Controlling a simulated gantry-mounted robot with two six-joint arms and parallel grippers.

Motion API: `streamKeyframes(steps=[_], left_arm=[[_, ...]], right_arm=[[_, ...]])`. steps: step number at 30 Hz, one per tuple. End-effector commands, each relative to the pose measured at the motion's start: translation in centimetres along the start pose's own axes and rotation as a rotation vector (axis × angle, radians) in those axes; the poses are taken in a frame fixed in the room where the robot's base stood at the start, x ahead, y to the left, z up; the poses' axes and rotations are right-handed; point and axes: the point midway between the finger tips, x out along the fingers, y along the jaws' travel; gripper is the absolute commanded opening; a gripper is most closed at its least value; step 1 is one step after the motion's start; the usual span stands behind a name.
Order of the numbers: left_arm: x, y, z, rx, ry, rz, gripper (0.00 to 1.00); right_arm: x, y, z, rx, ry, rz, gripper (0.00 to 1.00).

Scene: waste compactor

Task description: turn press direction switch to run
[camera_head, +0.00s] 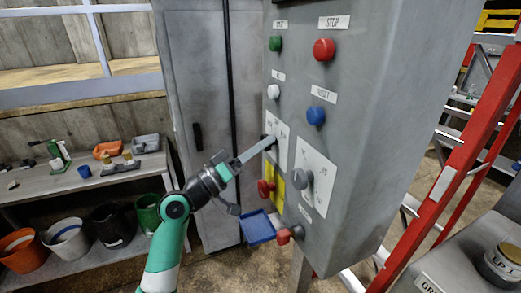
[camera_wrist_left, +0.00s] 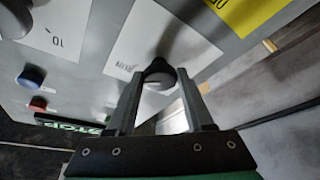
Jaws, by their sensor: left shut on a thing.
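The direction switch is a dark rotary knob on a white label plate (camera_head: 281,150) on the grey control panel. In the head view the fingertips of my left gripper (camera_head: 268,143) mostly hide it. In the left wrist view the knob (camera_wrist_left: 158,75) sits between the two fingertips of my left gripper (camera_wrist_left: 160,100), which are shut on it. The plate there carries small print that looks like an upside-down "RUN" beside the knob. The exact angle of the knob's pointer cannot be told. My right gripper is in neither view.
A grey knob (camera_head: 299,179) on its own plate is close on the right. A red knob (camera_head: 265,188) on yellow is just below. Green (camera_head: 275,43), red (camera_head: 323,49), white (camera_head: 273,91) and blue (camera_head: 316,116) buttons are above. A red ladder (camera_head: 455,160) stands at right.

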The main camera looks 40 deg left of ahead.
Motion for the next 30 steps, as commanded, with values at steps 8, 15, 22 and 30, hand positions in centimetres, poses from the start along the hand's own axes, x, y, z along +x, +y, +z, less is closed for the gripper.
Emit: streamKeyframes(steps=[8,15,22,30], left_arm=[[0.0,0.0,0.0,0.002,0.000,0.000,0.67],[0.0,0.0,0.0,0.001,0.000,0.000,0.81],[-0.7,0.0,0.0,0.000,0.001,-0.001,0.81],[-6.4,-0.1,-0.1,0.001,0.002,-0.005,0.81]], right_arm=[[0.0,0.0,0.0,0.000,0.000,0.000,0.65],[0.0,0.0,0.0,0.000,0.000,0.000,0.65],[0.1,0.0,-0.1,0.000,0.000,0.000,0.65],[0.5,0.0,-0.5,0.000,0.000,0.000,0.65]])
